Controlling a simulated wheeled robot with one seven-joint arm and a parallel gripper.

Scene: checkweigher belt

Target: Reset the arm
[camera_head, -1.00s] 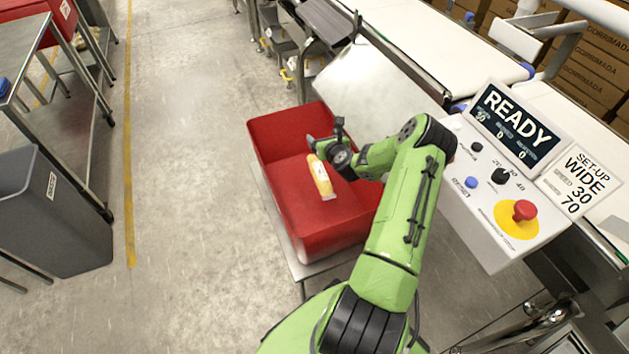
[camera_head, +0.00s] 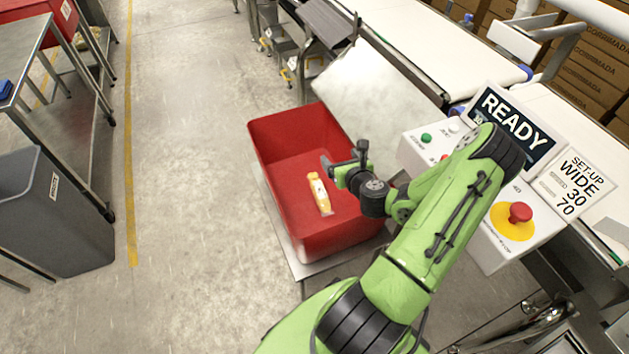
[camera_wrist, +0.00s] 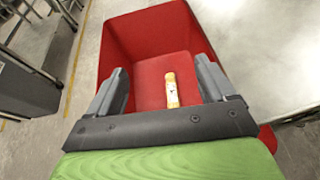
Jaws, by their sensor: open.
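My gripper (camera_head: 344,163) is open and empty above the right side of the red bin (camera_head: 283,218). In the wrist view its two dark fingers (camera_wrist: 160,88) stand wide apart. A yellow-and-white packet (camera_head: 319,194) lies on the floor of the red bin, apart from the gripper. The packet also shows between and beyond the fingers in the wrist view (camera_wrist: 171,91). My green arm reaches in from the lower right and hides part of the control panel.
The control panel (camera_head: 487,252) with a red stop button (camera_head: 520,212) and a READY screen (camera_head: 512,128) stands right of the arm. A metal chute (camera_head: 375,95) lies behind the bin. A grey waste bin (camera_head: 70,225) stands left. The floor between is free.

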